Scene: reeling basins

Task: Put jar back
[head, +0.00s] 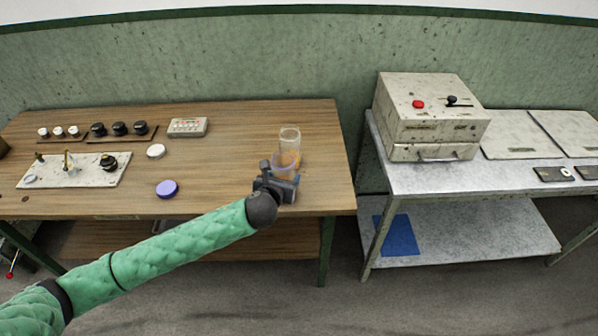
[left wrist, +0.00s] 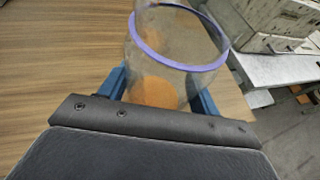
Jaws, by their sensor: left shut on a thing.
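A clear jar (head: 290,139) with an orange filling and a purple ring stands upright near the right end of the wooden table (head: 235,150). My left gripper (head: 281,178) is shut on the jar from the front. In the left wrist view the jar (left wrist: 172,50) sits between the blue fingers, with its purple ring above them and orange contents (left wrist: 156,91) low inside. The gripper hides the jar's lower part, so I cannot tell whether its base touches the table. My right gripper is not in view.
A purple lid (head: 167,189) and a white disc (head: 156,151) lie left of the jar. Several black and white knobs (head: 119,129) and a light plate (head: 105,172) are further left. A metal bench (head: 420,178) with a box (head: 430,112) stands right, across a gap.

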